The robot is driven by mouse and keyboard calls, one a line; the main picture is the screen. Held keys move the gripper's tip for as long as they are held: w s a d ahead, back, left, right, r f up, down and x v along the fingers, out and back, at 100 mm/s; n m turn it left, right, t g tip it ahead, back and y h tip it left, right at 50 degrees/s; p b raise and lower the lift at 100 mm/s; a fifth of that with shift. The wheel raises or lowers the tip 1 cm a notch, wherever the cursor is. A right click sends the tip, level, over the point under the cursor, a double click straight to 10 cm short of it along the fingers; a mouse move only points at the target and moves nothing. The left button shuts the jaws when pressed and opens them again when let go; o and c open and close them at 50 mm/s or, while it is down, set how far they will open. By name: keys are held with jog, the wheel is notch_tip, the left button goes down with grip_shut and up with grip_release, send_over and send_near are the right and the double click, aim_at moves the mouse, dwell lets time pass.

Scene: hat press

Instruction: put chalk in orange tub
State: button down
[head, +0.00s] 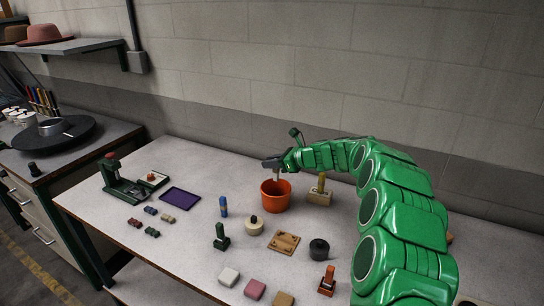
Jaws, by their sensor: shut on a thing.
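The orange tub (275,197) stands upright on the table, just in front of my green arm's reach. My gripper (278,177) points down over the tub's opening, with its tips at about the rim. It is shut on a small pale thing that I take to be the chalk. The thing is too small and too hidden by the jaws and the tub's rim to make out its shape. I cannot tell whether it touches the tub. The inside of the tub is mostly hidden.
A wooden block with a yellow upright (320,192) stands close right of the tub. A round cream piece (254,226), a blue stick (223,207) and a wooden board (284,242) lie in front. A purple tray (180,199) lies left.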

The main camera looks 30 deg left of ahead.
jog(key=shift+f, duration=2.55)
jog(key=c, duration=0.8)
grip_release()
jog(key=shift+c, duration=0.2)
notch_tip(320, 180, up, 7)
